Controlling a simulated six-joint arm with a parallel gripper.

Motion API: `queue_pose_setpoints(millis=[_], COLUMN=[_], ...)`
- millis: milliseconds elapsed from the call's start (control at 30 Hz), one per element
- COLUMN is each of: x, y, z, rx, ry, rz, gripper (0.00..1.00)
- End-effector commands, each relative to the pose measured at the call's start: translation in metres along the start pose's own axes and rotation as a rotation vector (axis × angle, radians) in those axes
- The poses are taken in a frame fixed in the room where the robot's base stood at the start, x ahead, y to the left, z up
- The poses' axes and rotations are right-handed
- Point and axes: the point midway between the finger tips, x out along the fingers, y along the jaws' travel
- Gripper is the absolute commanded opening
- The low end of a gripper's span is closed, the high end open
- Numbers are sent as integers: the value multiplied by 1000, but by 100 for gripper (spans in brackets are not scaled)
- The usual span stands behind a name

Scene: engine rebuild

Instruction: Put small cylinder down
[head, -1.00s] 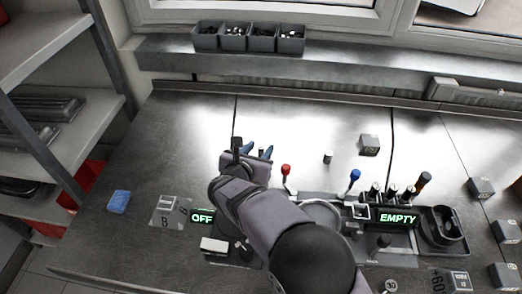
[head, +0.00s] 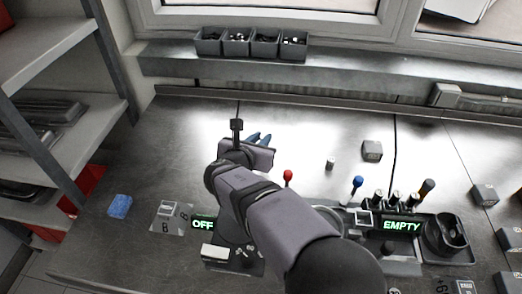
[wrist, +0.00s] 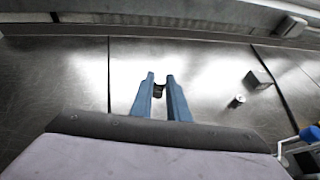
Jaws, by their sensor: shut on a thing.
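My gripper (head: 258,139) has blue fingers and reaches out over the back left part of the metal bench. In the wrist view the fingers (wrist: 160,80) are close together around a small dark cylinder (wrist: 158,90). My arm and fingers hide the held cylinder in the head view. I cannot tell whether it touches the bench. Another small cylinder (head: 330,163) stands alone on the bench to the right; it also shows in the wrist view (wrist: 236,101).
A grey cube (head: 372,150) lies beyond the lone cylinder. Red (head: 287,175) and blue (head: 357,182) knobbed levers stand to the right of my gripper. A row of cylinders (head: 395,198) stands by the "EMPTY" display (head: 402,225). A blue block (head: 120,206) lies far left. The bench's back left is clear.

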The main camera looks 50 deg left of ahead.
Motion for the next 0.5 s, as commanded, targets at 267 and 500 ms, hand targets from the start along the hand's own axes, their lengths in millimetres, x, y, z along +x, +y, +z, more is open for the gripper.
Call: queue_pose_setpoints(millis=[267, 500], x=[-14, -15], y=[0, 0], z=[29, 32], rx=[1, -1], ry=[-1, 0], rz=[0, -1], gripper=[0, 0])
